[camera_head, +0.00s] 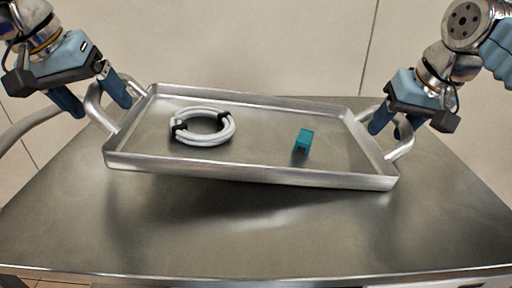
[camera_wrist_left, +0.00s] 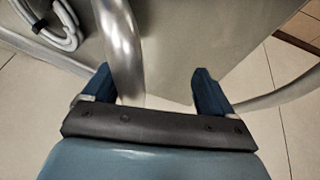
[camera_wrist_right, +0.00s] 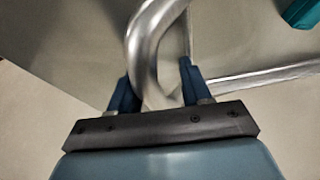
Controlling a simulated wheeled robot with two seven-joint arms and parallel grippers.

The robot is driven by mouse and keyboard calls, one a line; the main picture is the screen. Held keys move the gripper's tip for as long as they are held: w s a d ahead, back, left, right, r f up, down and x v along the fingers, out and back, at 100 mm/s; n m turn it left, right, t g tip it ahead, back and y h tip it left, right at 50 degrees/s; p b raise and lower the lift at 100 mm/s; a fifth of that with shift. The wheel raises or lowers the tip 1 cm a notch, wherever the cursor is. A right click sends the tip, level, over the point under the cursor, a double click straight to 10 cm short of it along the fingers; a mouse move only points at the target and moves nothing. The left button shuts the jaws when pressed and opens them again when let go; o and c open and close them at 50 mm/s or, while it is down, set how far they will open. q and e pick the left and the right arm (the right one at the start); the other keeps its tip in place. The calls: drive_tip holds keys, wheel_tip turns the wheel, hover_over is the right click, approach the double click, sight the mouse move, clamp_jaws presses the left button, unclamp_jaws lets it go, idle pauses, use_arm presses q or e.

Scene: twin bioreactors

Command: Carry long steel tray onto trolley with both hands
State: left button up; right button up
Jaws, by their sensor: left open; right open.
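The long steel tray (camera_head: 250,174) is over a steel surface (camera_head: 230,235), slightly askew, with a dark shadow under its near edge. I cannot tell whether it rests fully on it. My left gripper (camera_head: 94,101) is open at the tray's left handle (camera_head: 101,118); in the left wrist view the handle (camera_wrist_left: 122,45) passes close to one finger, with a wide gap to the other. My right gripper (camera_head: 396,123) is open at the right handle (camera_head: 404,145); in the right wrist view the handle (camera_wrist_right: 143,45) comes down between the fingers.
The tray holds a coiled white hose (camera_head: 205,139) with black ties on its left and a small teal block (camera_head: 304,139) on its right. Bare steel surface lies in front of the tray. Behind is a tiled floor (camera_head: 270,45). No separate trolley can be made out.

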drive_tip(key=shift+r, duration=0.1)
drive_tip(key=shift+o, duration=0.2)
drive_tip(key=o, duration=0.7)
drive_tip(key=v, duration=1.2)
drive_tip(key=shift+s, duration=0.1)
